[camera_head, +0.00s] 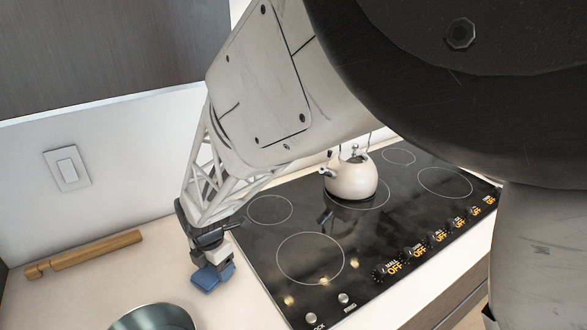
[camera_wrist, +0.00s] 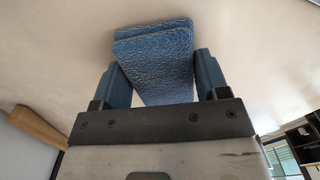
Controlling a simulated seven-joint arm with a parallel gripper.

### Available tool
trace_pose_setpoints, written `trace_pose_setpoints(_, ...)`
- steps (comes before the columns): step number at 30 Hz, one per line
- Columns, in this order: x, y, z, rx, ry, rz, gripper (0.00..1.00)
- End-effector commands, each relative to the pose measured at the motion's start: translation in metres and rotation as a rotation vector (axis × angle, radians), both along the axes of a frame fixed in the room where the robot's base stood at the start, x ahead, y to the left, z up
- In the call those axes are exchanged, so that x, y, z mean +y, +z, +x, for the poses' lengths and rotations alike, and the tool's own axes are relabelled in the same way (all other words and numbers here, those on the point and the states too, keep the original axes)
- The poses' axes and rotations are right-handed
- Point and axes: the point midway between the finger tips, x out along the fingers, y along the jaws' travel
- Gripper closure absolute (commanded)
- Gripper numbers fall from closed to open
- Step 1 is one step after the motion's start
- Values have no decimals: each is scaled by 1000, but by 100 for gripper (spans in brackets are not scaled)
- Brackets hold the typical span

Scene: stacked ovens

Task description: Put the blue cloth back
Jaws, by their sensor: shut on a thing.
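The blue cloth (camera_wrist: 155,60) is a folded, textured piece between the two fingers of my gripper (camera_wrist: 155,85) in the wrist view. The gripper is shut on it. In the head view the blue cloth (camera_head: 205,279) shows under my gripper (camera_head: 212,262), low over the pale counter, left of the black cooktop. I cannot tell whether the cloth touches the counter. My arm hides part of the back wall and cooktop.
The cooktop (camera_head: 307,213) carries a cream kettle (camera_head: 351,178). A switch (camera_head: 67,168) is on the wall.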

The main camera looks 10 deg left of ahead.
Motion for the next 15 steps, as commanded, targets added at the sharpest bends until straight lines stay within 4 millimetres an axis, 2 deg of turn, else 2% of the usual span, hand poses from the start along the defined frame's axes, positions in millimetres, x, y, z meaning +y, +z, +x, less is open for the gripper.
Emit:
trace_pose_setpoints(10, 0, -3, 0, 0, 0, 0, 63)
trace_pose_setpoints(11, 0, -3, 0, 0, 0, 0, 27)
trace_pose_setpoints(15, 0, -3, 0, 0, 0, 0, 6)
